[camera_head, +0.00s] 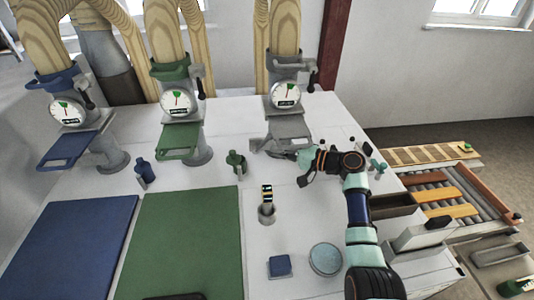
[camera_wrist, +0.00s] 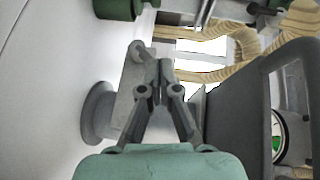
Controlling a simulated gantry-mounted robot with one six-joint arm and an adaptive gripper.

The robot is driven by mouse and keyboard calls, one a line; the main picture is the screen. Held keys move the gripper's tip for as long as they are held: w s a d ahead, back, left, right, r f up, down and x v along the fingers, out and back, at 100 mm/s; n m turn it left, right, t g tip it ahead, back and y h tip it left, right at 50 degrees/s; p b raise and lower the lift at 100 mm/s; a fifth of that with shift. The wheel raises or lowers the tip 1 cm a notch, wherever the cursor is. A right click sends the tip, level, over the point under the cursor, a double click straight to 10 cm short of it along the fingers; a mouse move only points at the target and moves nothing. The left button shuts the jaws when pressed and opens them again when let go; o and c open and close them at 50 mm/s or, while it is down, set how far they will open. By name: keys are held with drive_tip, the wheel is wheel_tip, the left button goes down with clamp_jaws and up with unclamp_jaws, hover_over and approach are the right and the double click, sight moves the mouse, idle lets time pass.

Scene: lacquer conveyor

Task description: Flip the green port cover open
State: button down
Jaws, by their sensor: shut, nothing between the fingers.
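The green port cover (camera_head: 180,139) is a flat green flap with a handle cut-out. It juts forward from the green port, below a round white gauge (camera_head: 178,101) in the head view. My gripper (camera_head: 288,154) is to the right of the green cover and apart from it, low by the grey port. In the wrist view my gripper (camera_wrist: 160,65) is shut and empty, its fingers together. A grey flap (camera_wrist: 240,105) fills the right of that view, beside the fingers. A green cylindrical part (camera_wrist: 118,8) shows at the top; I cannot tell which green object it is.
A blue port cover (camera_head: 68,148) is at left and a grey port cover (camera_head: 288,127) at right. A small green canister (camera_head: 236,162) and a blue one (camera_head: 145,170) stand in front. A striped item in a cup (camera_head: 267,212) is near the middle. Blue and green mats lie front left.

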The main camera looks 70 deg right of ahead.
sight(244, 160)
drive_tip(key=w+b, duration=0.1)
drive_tip(key=w, duration=0.1)
drive_tip(key=w+f+b, duration=0.1)
drive_tip(key=w, duration=0.2)
drive_tip(key=w+b, duration=0.2)
drive_tip(key=shift+w+d+f, duration=0.3)
drive_tip(key=shift+d, duration=0.05)
drive_tip(key=w+a+p, duration=0.2)
drive_tip(key=w, duration=0.1)
drive_tip(key=shift+w+a+p, duration=0.2)
drive_tip(key=shift+a+p, duration=0.05)
drive_tip(key=shift+p, duration=0.1)
drive_tip(key=shift+w+f+b, duration=0.2)
drive_tip(key=shift+f+b, duration=0.1)
drive_tip(key=shift+b, duration=0.5)
drive_tip(key=shift+r, duration=0.25)
